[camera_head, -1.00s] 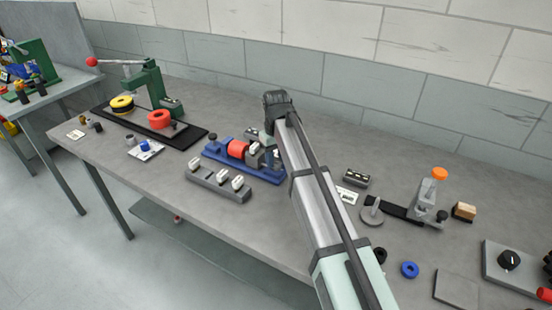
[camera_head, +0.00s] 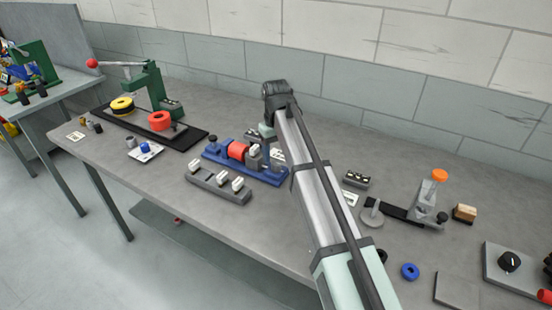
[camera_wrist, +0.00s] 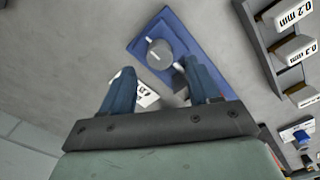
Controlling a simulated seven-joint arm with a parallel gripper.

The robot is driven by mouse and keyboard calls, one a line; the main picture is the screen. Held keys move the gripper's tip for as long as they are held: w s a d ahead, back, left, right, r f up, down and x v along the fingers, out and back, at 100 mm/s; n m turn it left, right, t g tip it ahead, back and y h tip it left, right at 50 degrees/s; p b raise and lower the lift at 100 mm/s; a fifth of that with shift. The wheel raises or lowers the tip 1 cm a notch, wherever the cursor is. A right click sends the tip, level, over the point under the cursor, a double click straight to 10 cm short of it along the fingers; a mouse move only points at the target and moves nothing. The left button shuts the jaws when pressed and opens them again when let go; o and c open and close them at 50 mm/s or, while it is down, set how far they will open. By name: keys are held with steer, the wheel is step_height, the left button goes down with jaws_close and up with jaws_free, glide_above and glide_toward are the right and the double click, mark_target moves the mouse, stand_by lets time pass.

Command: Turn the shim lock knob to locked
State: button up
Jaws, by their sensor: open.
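A blue fixture (camera_head: 262,176) with a red cylinder (camera_head: 238,149) stands on the bench left of my arm in the head view. In the wrist view a grey round knob (camera_wrist: 160,54) sits on the blue base (camera_wrist: 183,17); a small light mark shows on its top. My gripper (camera_wrist: 157,76) is open above the fixture, with its dark blue fingers on either side of the knob's near side. I cannot tell whether they touch it. In the head view my gripper's fingers are mostly hidden at the fixture's right end. The knob's locked or unlocked marking is not readable.
A grey rack (camera_head: 205,187) with several white-labelled shims stands in front of the fixture; it also shows in the wrist view (camera_wrist: 268,45). A green lever press (camera_head: 155,90) stands at the left. A printed card (camera_wrist: 147,96) lies beside the blue base. An orange-topped stand (camera_head: 430,195) is at the right.

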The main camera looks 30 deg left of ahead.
mark_target(276, 162)
step_height(276, 162, up, 10)
steer(key=shift+r, duration=0.15)
stand_by(0.3)
stand_by(0.4)
